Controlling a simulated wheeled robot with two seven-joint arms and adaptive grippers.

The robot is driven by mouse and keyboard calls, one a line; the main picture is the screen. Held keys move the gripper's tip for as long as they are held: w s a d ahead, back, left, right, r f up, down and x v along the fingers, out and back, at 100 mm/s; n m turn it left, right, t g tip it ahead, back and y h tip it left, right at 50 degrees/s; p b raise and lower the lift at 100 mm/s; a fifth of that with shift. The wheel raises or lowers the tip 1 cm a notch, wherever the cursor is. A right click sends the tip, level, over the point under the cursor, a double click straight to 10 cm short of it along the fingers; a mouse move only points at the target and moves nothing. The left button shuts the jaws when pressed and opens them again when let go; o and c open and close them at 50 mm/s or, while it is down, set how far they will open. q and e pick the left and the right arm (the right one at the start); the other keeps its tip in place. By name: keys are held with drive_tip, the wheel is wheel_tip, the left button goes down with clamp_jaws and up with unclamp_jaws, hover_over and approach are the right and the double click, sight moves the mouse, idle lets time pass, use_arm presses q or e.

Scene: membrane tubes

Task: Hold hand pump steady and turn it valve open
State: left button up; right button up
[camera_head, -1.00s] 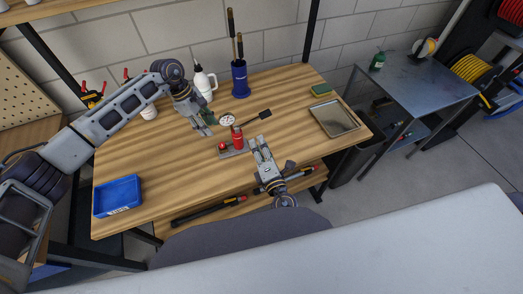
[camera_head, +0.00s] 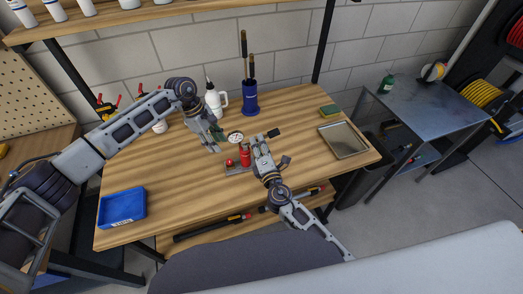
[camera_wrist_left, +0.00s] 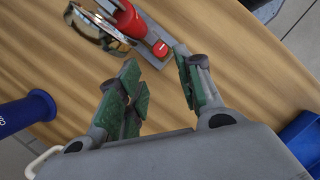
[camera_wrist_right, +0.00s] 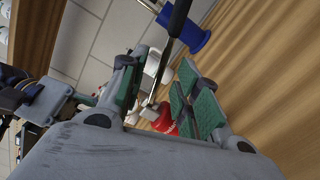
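The hand pump stands on the wooden table, with a red body (camera_head: 244,157), a round gauge (camera_head: 235,137) and a black handle (camera_head: 273,133). A small red knob (camera_head: 229,163) sits at its left on the grey base; a red part there shows in the left wrist view (camera_wrist_left: 160,48). My left gripper (camera_head: 217,143) is open and empty, left of the pump. My right gripper (camera_head: 257,142) is open beside the red body on its right. In the right wrist view, the red body (camera_wrist_right: 163,121) shows beyond and between the open fingers; contact cannot be told.
A blue cup with tools (camera_head: 250,103) and a white bottle (camera_head: 214,100) stand behind the pump. A blue bin (camera_head: 122,207) sits at the front left, a metal tray (camera_head: 343,139) at the right. The table between bin and pump is clear.

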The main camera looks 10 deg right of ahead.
drive_tip(key=shift+w+a, duration=0.1)
drive_tip(key=shift+w, duration=0.9)
clamp_jaws()
